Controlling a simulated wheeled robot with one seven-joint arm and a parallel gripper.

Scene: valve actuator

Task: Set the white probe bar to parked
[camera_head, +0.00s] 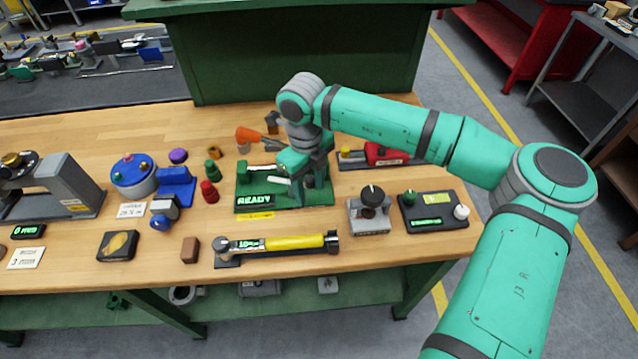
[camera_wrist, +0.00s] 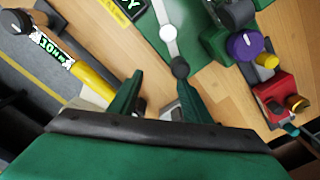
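The white probe bar (camera_wrist: 163,18) lies over the green plate at the top middle of the wrist view, with a white round joint and a dark knob (camera_wrist: 180,68) at its near end. In the head view a short pale piece of it (camera_head: 279,180) shows on the green fixture (camera_head: 250,206), whose display reads READY. My gripper (camera_wrist: 158,100) is open, its two dark green fingers apart with nothing seen between them. The knob is just beyond the fingertips, nearer the right finger; I cannot tell if they touch. My arm hides part of the fixture in the head view.
A grey block with a black knob (camera_head: 370,205) and a black control box (camera_head: 432,211) stand to the right. A red device (camera_head: 385,153) is behind. Red and green pegs stand left.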

